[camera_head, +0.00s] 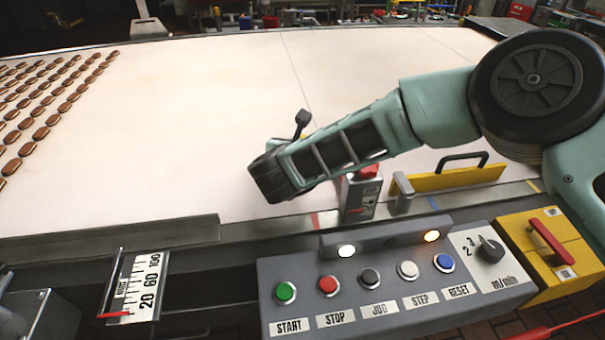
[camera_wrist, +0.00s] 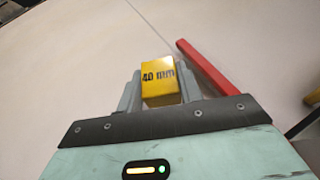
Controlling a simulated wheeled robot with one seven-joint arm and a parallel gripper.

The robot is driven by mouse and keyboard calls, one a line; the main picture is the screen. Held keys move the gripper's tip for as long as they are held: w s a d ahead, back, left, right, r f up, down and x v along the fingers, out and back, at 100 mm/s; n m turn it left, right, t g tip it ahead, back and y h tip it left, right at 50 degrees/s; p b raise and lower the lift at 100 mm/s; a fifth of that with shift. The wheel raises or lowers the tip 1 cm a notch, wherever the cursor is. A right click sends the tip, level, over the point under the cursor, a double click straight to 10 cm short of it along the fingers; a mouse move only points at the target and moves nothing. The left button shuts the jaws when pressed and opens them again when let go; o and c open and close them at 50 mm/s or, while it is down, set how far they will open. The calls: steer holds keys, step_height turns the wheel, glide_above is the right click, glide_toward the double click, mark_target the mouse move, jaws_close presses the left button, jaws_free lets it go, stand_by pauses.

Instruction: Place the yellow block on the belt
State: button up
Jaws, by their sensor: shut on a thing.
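The yellow block (camera_wrist: 160,72), marked "40 mm", sits between the two grey fingers of my gripper (camera_wrist: 160,85) in the wrist view. The fingers are shut on it, one on each side. The wide pale belt (camera_head: 190,120) fills the middle of the head view and lies behind the block in the wrist view. In the head view my arm reaches in from the right over the belt's near part, and the block and fingers do not show. I cannot tell whether the block touches the belt.
A red bar (camera_wrist: 208,65) lies right of the block. A grey post with a red button (camera_head: 360,200) and a yellow plate with black handle (camera_head: 450,178) stand at the belt's near edge. Brown sandwich biscuits (camera_head: 40,133) cover the left. The belt's middle is clear. The control panel (camera_head: 400,290) is in front.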

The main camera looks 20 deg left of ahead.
steer(key=shift+f+p, duration=0.9)
steer(key=shift+f, duration=2.85)
steer(key=shift+f, duration=0.1)
steer(key=o, duration=1)
